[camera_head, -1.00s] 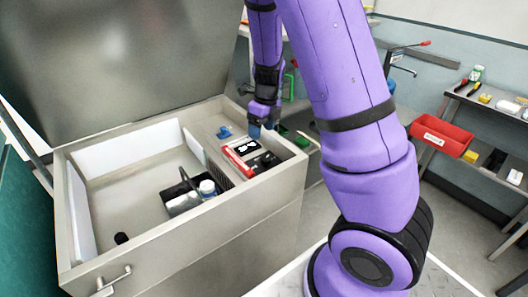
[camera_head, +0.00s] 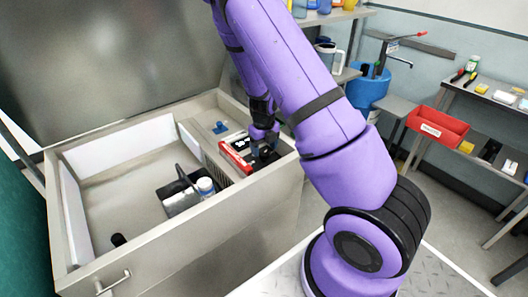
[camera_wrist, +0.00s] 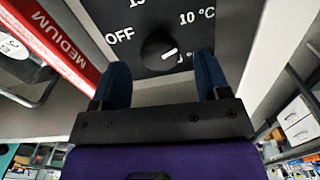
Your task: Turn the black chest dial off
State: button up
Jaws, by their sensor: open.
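The black dial (camera_wrist: 158,48) is a round knob on a black panel (camera_wrist: 205,45) marked OFF, 15 and 10 °C. Its white pointer mark faces right, away from OFF on the left; the lowest label is partly hidden. In the head view the dial (camera_head: 265,153) sits at the chest's right end, partly covered by my gripper (camera_head: 263,137). In the wrist view my gripper (camera_wrist: 165,85) is open, its two blue fingertips apart, one on each side below the dial. The fingers appear empty, and I cannot tell whether they touch the panel.
A red box (camera_head: 234,158) marked MEDIUM stands beside the panel. The open grey chest (camera_head: 160,236) holds a dark caddy with a white bottle (camera_head: 205,185). A small blue item (camera_head: 220,128) lies on the ledge. A red bin (camera_head: 437,126) is on the shelf at right.

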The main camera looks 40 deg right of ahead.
jog(key=shift+f, duration=1.15)
jog(key=c, duration=0.9)
